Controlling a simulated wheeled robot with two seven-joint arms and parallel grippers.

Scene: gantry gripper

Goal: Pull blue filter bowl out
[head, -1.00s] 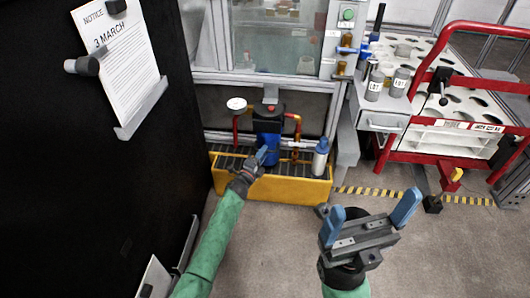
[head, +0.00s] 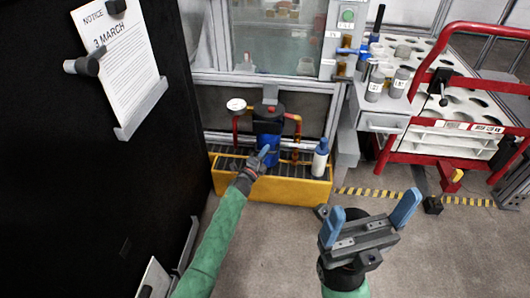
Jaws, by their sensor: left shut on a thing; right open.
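The blue filter bowl (head: 270,147) hangs upright under a dark filter head (head: 268,118), above the grating of a yellow tray. My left gripper (head: 263,155) is at the front left of the bowl, its jaws shut on the bowl. The arm and gripper hide part of the bowl's lower side, and the exact grip is small in the view. I cannot tell whether the bowl is apart from the head. My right gripper (head: 370,222) is open and empty above the floor at the lower right, well away from the bowl.
A yellow drip tray (head: 290,190) stands below the filter. A white bottle with a blue top (head: 320,158) stands on its right. Red pipes and a gauge (head: 236,104) flank the filter. A black panel (head: 100,190) fills the left. A red-framed cart (head: 440,145) stands right.

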